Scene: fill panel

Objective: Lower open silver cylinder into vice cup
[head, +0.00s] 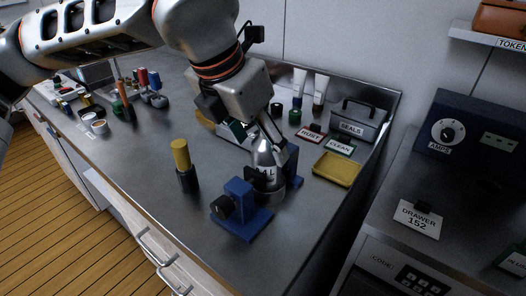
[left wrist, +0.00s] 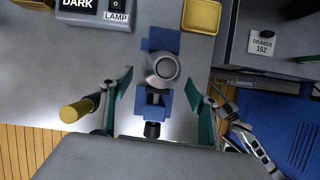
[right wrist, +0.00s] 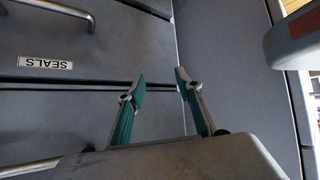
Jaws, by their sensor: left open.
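The silver cylinder (head: 268,158) stands upright in the round cup of the blue vice (head: 239,212) on the steel bench. In the left wrist view the cylinder (left wrist: 162,68) shows from above as a ring, between the blue vice blocks (left wrist: 160,38). My left gripper (head: 268,143) is directly above the vice, its fingers open to either side of the cylinder's top. How deep the cylinder sits in the cup is hidden. My right gripper (right wrist: 161,80) is open and empty, in front of grey drawers.
A yellow-topped dark cylinder (head: 182,165) stands left of the vice. A yellow tray (head: 336,170) lies to the right, with a grey SEALS box (head: 357,124) behind it. The front of the bench is clear. A panel with an AMPS dial (head: 446,132) is at the far right.

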